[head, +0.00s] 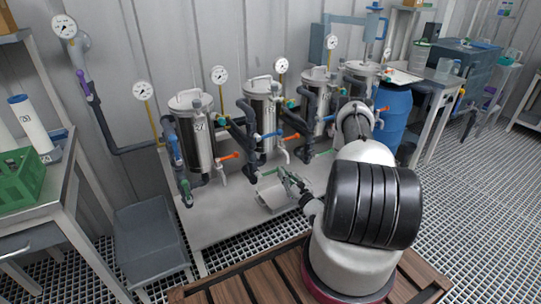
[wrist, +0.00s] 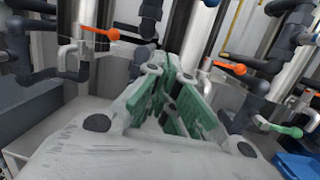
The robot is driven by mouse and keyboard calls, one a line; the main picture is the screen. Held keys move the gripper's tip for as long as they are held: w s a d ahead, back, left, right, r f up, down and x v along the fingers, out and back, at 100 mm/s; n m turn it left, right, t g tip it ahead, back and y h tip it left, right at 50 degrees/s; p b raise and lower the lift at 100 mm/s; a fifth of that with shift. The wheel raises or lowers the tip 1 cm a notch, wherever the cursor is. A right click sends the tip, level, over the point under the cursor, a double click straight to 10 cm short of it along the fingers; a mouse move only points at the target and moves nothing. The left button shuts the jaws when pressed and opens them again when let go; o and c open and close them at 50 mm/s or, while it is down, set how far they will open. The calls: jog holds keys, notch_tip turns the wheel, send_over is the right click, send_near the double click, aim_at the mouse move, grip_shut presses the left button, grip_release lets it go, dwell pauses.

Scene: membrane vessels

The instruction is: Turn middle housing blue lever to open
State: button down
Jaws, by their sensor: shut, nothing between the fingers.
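The middle housing (head: 262,112) is a steel cylinder with a lid, standing on the bench between two similar ones. Its blue lever (head: 269,135) shows low on its front, on dark pipework; its exact angle is too small to tell. My gripper (head: 288,180) is below and in front of this housing, apart from the blue lever. In the wrist view, my gripper (wrist: 172,82) has its green-padded fingers shut with nothing held. No blue lever can be made out in the wrist view.
Orange levers on white taps (head: 229,156) stick out at the housings' fronts; one is close to my gripper in the wrist view (wrist: 230,67). A green lever (wrist: 282,130) is at right. The left housing (head: 196,135) and right housing (head: 314,90) flank the middle one.

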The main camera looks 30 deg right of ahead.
aim_at(269, 135)
jog(key=w+d+r+t+h, duration=0.1)
jog(key=w+r, duration=0.7)
jog(key=w, duration=0.2)
jog(key=shift+d+h, duration=0.25)
jog(key=shift+h, duration=0.05)
